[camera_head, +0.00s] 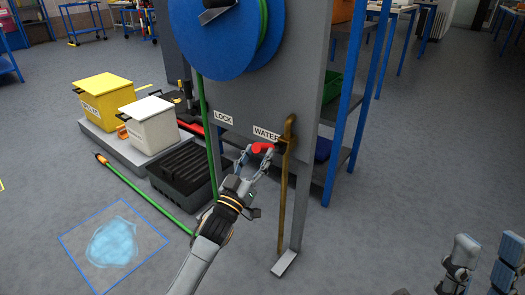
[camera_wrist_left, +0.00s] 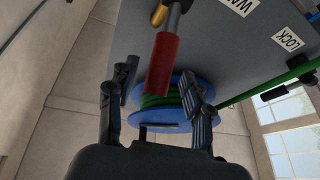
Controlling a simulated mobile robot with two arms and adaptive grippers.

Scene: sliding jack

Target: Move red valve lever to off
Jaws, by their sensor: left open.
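The red valve lever (camera_head: 262,147) sits on the brass pipe (camera_head: 284,190) just below the WATER label (camera_head: 266,133) on the grey panel. My left gripper (camera_head: 257,160) is open, with its fingertips close to the lever. In the left wrist view the red lever (camera_wrist_left: 162,65) lies in front of and between the two spread fingers (camera_wrist_left: 158,95). I cannot tell whether a finger touches it. My right gripper (camera_head: 468,250) is at the lower right, away from the panel; its finger state is unclear.
A blue hose reel (camera_head: 215,40) with green hose hangs above. A LOCK label (camera_head: 223,117) is to the left. Yellow (camera_head: 103,98) and white (camera_head: 152,125) bins and a black crate (camera_head: 182,175) stand left. A blue shelf post (camera_head: 345,130) is behind. A water puddle (camera_head: 112,243) lies on the floor.

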